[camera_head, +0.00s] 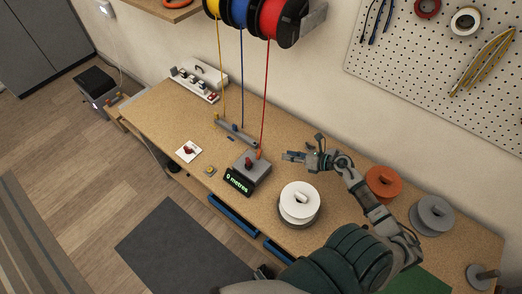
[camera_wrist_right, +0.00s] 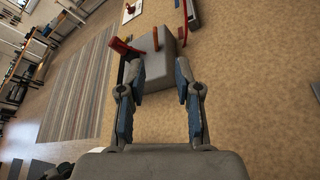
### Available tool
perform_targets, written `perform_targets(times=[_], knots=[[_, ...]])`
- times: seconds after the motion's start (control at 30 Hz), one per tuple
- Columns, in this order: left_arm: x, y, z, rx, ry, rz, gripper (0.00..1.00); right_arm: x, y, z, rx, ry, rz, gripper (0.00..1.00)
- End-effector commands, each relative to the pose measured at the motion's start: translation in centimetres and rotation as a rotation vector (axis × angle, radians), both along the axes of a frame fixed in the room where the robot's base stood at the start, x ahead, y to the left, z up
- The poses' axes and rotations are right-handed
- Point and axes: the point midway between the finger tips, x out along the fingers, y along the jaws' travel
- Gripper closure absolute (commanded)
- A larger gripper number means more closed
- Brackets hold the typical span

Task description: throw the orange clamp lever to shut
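A grey measuring box (camera_head: 251,171) with a lit display reading "0 metres" stands on the workbench. An orange lever (camera_head: 259,154) stands up at its back, by the lower end of the red wire. A red piece (camera_head: 248,161) sits on its top. In the right wrist view the box (camera_wrist_right: 160,67), the orange lever (camera_wrist_right: 155,38) and the red piece (camera_wrist_right: 124,47) are ahead of the fingers. My right gripper (camera_head: 301,150) is open and empty, to the right of the box and apart from the lever; its spread fingers (camera_wrist_right: 160,68) show in the wrist view.
Yellow, blue and red wires hang from spools (camera_head: 277,18) to a guide bar (camera_head: 236,132) behind the box. A white spool (camera_head: 299,200) stands right of the box; orange (camera_head: 383,182) and grey (camera_head: 433,213) spools stand farther right. A white plate with a red switch (camera_head: 188,151) lies left.

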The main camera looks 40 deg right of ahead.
Motion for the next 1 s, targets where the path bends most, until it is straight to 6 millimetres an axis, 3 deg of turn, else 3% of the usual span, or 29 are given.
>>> perform_targets(times=[0.3, 0.5, 0.7, 1.0], knots=[[-0.2, 0.4, -0.1, 0.003, -0.001, -0.003, 0.56, 6.6, 3.9, -2.1, -0.002, -0.004, 0.001, 0.67], [-0.2, 0.1, -0.2, 0.0, -0.001, 0.0, 0.56, 9.6, 5.2, -3.7, 0.002, -0.002, 0.0, 0.67], [0.0, 0.0, -0.1, 0.0, -0.004, 0.0, 0.56, 10.9, 5.8, -4.3, 0.002, 0.0, 0.0, 0.67], [0.1, -0.1, 0.0, -0.002, -0.006, 0.001, 0.56, 11.1, 6.1, -4.3, -0.002, 0.0, 0.001, 0.67]])
